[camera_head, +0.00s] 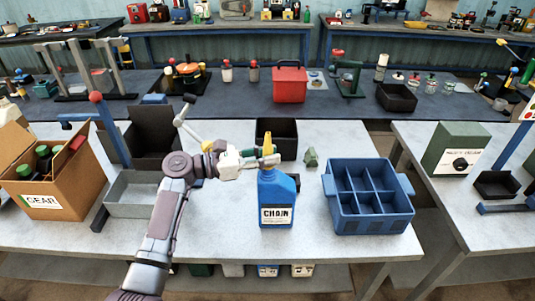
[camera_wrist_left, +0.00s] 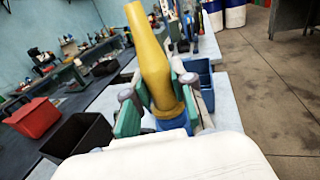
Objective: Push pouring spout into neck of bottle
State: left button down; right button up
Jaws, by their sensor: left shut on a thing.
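A blue bottle (camera_head: 276,198) with a white label reading CHAIN stands upright on the white table. A yellow pouring spout (camera_head: 267,145) is upright directly above the bottle's neck; in the left wrist view the spout (camera_wrist_left: 150,60) rises between the fingers. My left gripper (camera_head: 264,157) is shut on the spout near its base, at the bottle's top. In the left wrist view a bit of the blue bottle (camera_wrist_left: 174,125) shows just below the spout's base. How deep the spout sits in the neck is hidden by the fingers. My right gripper is not in view.
A blue divided crate (camera_head: 368,223) stands right of the bottle. A black bin (camera_head: 276,136) is behind it, with a small green object (camera_head: 311,158) nearby. A cardboard box (camera_head: 52,205) marked GEAR and a grey tray (camera_head: 132,196) stand left. The table front is clear.

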pick_arm(q)
jog(key=shift+f, duration=0.15)
jog(key=c, duration=0.9)
grip_release()
jog(key=v, duration=1.2)
